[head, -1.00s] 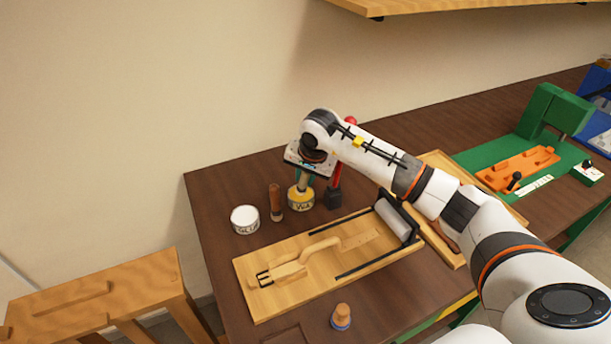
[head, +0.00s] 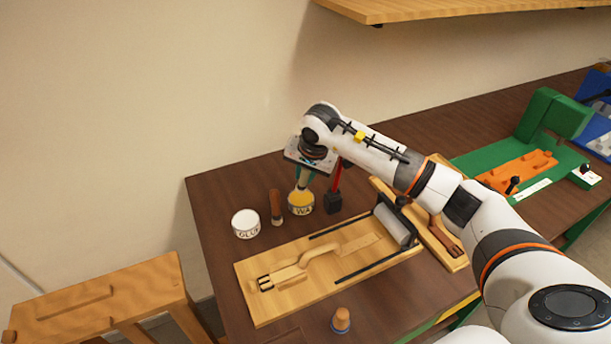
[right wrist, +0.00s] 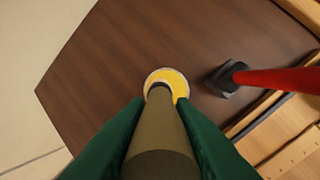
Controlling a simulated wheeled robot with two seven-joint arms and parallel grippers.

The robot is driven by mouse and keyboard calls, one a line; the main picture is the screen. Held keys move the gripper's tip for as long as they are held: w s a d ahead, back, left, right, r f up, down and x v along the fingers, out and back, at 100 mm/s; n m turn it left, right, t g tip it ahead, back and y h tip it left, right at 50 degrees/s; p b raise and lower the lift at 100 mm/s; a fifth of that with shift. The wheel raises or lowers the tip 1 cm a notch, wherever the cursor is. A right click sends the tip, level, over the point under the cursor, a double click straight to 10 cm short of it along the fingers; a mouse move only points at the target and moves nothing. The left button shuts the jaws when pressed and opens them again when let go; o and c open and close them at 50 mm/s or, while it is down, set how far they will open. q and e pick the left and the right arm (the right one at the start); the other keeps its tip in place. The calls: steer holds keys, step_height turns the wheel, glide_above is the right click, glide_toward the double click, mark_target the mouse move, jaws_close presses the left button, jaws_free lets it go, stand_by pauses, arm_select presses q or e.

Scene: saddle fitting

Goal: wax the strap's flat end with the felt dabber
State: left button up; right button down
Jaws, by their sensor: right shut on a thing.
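My right gripper (head: 304,180) points down over the wax tin (head: 300,209), which is open and full of yellow wax. In the right wrist view, its green fingers are shut on the felt dabber (right wrist: 160,130), an olive-brown rod. The dabber's far end lines up with the yellow wax (right wrist: 173,78); I cannot tell whether it touches. The tan strap (head: 324,252) lies on a light wooden board (head: 260,309), with its buckle (head: 265,283) at the left and its flat end (head: 365,242) towards the roller (head: 392,224). My left gripper is out of view.
A white glue tin (head: 246,224) and a wooden-handled tool (head: 276,206) stand left of the wax. A red-handled tool with a black head (head: 333,203) stands close on its right. A cork-like knob (head: 341,318) stands near the front. A green press (head: 552,117) is far right.

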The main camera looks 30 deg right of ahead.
steer(key=shift+r+p, duration=0.9)
steer(key=shift+r, duration=1.25)
